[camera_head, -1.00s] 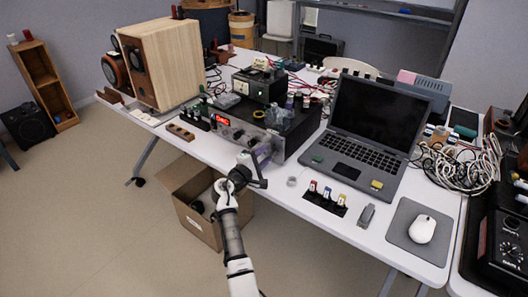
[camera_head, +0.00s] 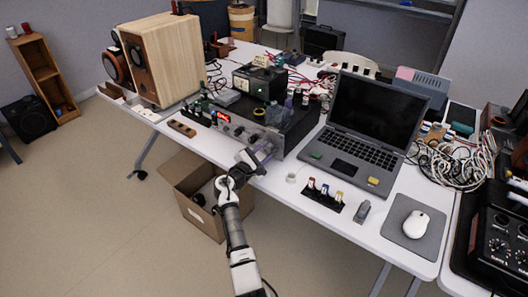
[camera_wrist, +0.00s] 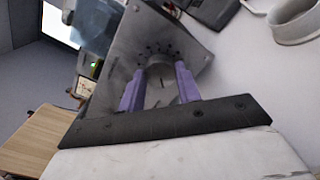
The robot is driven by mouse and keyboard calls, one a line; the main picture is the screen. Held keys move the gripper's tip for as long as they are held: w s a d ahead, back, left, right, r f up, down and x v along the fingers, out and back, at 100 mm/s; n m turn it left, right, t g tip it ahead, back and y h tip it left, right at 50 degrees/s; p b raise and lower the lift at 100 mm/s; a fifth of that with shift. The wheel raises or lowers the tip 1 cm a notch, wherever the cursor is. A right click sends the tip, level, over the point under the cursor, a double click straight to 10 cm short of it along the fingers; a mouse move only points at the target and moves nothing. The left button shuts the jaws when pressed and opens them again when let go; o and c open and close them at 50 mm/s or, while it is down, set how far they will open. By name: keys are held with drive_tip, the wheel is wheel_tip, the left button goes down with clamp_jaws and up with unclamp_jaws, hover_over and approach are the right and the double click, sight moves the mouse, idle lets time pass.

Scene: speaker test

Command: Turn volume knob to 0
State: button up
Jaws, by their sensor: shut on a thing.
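The amplifier (camera_head: 237,128) is a grey box with a black top and a lit red display (camera_head: 223,115) on its front panel, too small to read. It stands near the table's front edge. In the wrist view, the round grey volume knob (camera_wrist: 160,72) sits on the metal panel with dark marks around it. My gripper (camera_wrist: 160,84) has purple fingers, one on each side of the knob, and is shut on it. In the head view, my gripper (camera_head: 262,153) is at the right part of the front panel and hides the knob.
A laptop (camera_head: 372,112) stands right of the amplifier, and a wooden speaker (camera_head: 176,60) stands left. A small white roll (camera_head: 291,178) and a row of coloured connectors (camera_head: 323,194) lie on the table (camera_head: 300,208). An open cardboard box (camera_head: 204,222) is on the floor below.

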drive_tip(key=o, duration=1)
drive_tip(key=shift+c, duration=0.2)
drive_tip(key=b+v, duration=0.2)
drive_tip(key=v, duration=1.2)
drive_tip(key=shift+b, duration=0.35)
drive_tip(key=shift+r, duration=0.1)
